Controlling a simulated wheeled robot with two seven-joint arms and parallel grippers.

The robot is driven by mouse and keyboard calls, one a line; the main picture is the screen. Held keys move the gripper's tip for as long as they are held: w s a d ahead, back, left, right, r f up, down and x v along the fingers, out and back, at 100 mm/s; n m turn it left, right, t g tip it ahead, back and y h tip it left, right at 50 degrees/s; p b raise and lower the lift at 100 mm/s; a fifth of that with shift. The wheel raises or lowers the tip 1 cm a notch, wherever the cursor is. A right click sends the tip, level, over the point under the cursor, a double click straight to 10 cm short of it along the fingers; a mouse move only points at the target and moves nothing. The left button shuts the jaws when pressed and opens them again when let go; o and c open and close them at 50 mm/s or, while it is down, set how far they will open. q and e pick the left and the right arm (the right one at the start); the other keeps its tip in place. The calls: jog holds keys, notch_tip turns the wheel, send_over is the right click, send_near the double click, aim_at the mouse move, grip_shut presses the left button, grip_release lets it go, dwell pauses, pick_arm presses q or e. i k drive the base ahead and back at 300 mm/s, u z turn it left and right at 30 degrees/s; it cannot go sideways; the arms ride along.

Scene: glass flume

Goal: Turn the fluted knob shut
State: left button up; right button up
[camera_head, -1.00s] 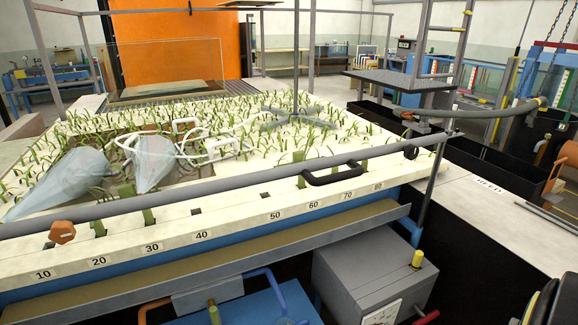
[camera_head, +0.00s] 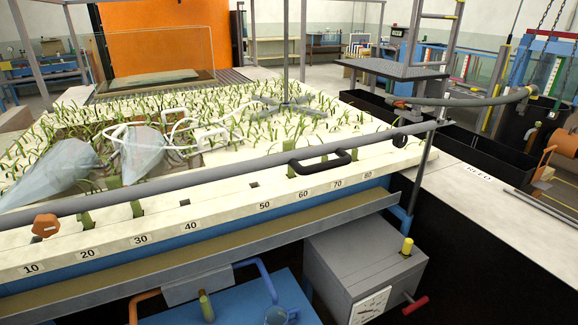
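Neither of my grippers shows in the head view. An orange-brown knob with a lobed edge (camera_head: 45,225) sits at the left end of the front rail, above the scale mark 10. It looks like the fluted knob, but its turn position cannot be told. A yellow knob (camera_head: 407,246) stands upright on a grey box (camera_head: 365,262) below the flume, and a green one (camera_head: 206,305) stands at the lower edge. Both are too small to tell if they are fluted.
The planted white flume bed (camera_head: 270,150) fills the middle, with two translucent bags (camera_head: 148,152) on it. A pale bench (camera_head: 480,195) lies at right. Blue piping (camera_head: 254,266) runs below.

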aim_at(45, 226)
jog(key=u, duration=0.65)
jog(key=k, duration=0.3)
jog(key=u, duration=0.65)
jog(key=i, duration=0.45)
jog(key=u, duration=0.45)
jog(key=k, duration=0.5)
jog(key=u, duration=0.15)
